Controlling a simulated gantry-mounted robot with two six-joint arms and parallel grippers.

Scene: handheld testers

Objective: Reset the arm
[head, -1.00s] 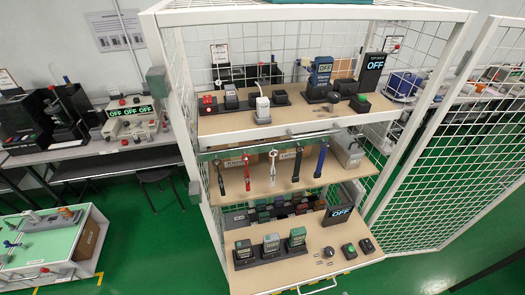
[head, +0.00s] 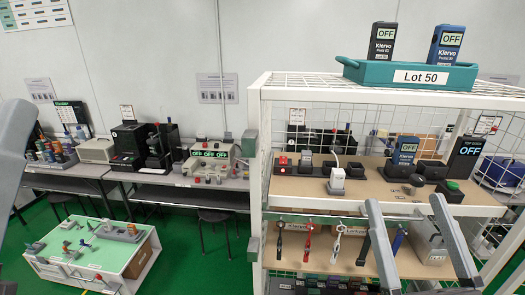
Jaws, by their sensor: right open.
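My right gripper (head: 405,202) shows at the lower right of the head view. Its two grey fingers point up and stand well apart, with nothing between them. They appear in front of the cage's shelves, over the hanging tools. A grey part at the left edge (head: 10,150) looks like my left gripper or arm, cut off by the frame; its jaws cannot be made out.
A white mesh cage (head: 258,150) holds testers on its upper shelf (head: 300,188) and hanging tools below. A teal Lot 50 tray (head: 350,72) with two handheld testers sits on top.

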